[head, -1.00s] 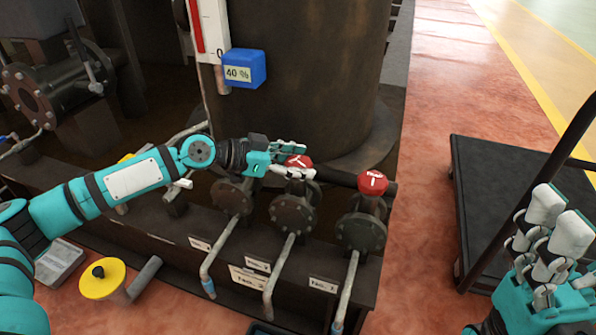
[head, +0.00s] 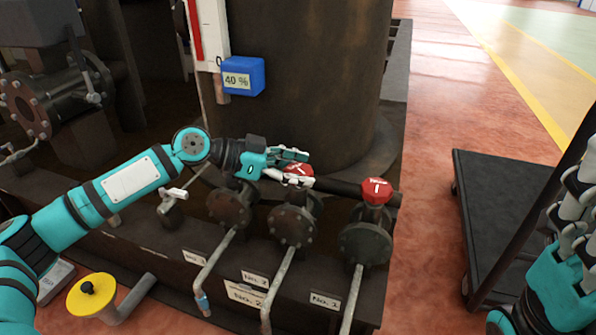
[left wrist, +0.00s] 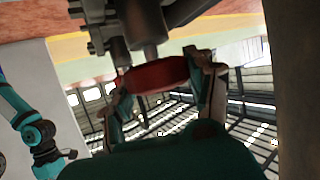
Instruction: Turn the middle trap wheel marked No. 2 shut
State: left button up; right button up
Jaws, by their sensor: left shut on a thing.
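The middle trap wheel (head: 299,169) is a small red disc with a white mark, on top of the middle flanged trap (head: 292,226). A plate reading No. 2 (head: 255,278) sits on the base near its pipe. My left gripper (head: 298,168) has its fingers on either side of this wheel and is shut on it. In the left wrist view the red wheel (left wrist: 155,75) lies between the two fingers (left wrist: 160,82). Part of the wheel is hidden by the fingers in the head view. My right gripper (head: 577,205) is at the right edge, partly cut off; its finger opening is unclear.
Another red wheel (head: 376,190) tops the right trap (head: 366,243). The left trap (head: 230,203) stands beside the middle one. A blue 40 % block (head: 243,77) is on the gauge by the tank (head: 310,80). A dark cart (head: 500,190) stands at right, with open red floor between.

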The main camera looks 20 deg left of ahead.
pick_arm(q)
jog(key=o, duration=1.1)
jog(key=shift+o, duration=0.2)
jog(key=v, duration=1.2)
jog(key=shift+o, duration=0.2)
